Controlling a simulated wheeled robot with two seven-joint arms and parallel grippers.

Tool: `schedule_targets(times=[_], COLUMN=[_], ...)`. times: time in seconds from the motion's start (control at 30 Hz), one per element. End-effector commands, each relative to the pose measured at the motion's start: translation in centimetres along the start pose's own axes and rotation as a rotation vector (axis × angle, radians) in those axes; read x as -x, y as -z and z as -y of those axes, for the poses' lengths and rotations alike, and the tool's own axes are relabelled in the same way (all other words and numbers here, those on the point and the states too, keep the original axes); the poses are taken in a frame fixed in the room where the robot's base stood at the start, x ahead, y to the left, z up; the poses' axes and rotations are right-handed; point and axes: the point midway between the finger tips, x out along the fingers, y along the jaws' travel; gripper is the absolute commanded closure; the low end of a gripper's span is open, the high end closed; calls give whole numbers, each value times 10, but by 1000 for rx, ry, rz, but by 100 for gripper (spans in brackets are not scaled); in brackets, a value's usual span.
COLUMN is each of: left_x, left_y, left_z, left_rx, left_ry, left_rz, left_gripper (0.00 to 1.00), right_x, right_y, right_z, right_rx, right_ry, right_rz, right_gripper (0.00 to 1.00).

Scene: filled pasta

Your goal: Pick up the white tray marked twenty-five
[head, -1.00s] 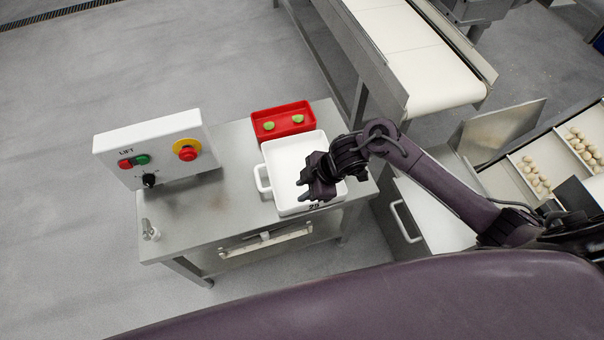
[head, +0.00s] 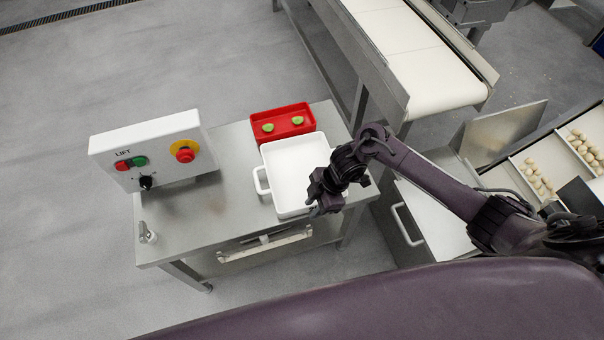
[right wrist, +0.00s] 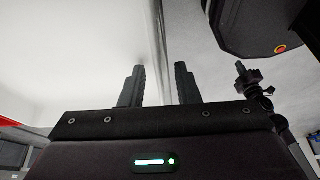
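The white tray (head: 283,178), empty, with a handle on its left side, sits on the steel table (head: 222,215). Its marking, at the front rim, is now mostly hidden by my right gripper (head: 322,203). This gripper is over the tray's front right corner. In the right wrist view my right gripper (right wrist: 159,87) has its two fingers apart, with a pale tray wall (right wrist: 160,40) showing beyond and between them; contact is unclear. My left gripper is not in the head view; a small dark arm-like part at the right of the wrist view may be it.
A red tray (head: 257,136) with two green pieces touches or nearly touches the white tray's back. A LIFT control box (head: 150,150) stands at the table's left. A conveyor (head: 420,75) lies behind right; trays of pale pieces (head: 530,175) lie at right.

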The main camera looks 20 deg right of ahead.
Motion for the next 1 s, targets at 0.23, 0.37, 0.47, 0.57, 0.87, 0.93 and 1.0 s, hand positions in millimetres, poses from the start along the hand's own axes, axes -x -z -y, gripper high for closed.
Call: schedule_targets(times=[0.23, 0.37, 0.47, 0.57, 0.87, 0.93, 1.0], left_x=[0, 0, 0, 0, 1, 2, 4], left_y=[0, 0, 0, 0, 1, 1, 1], left_z=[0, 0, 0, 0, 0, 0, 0], left_rx=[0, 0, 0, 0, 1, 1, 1], left_ry=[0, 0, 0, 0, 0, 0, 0], left_rz=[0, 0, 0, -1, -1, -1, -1], left_gripper=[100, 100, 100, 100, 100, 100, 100], right_x=[0, 0, 0, 1, 4, 8, 14], right_y=[0, 0, 0, 0, 1, 3, 6], right_z=[0, 0, 0, 0, -1, -1, -1], right_rx=[0, 0, 0, 0, 0, 1, 3], right_ry=[0, 0, 0, 0, -2, -2, -3], right_rz=[0, 0, 0, 0, -1, -1, -2], right_gripper=[83, 100, 100, 100, 100, 100, 100])
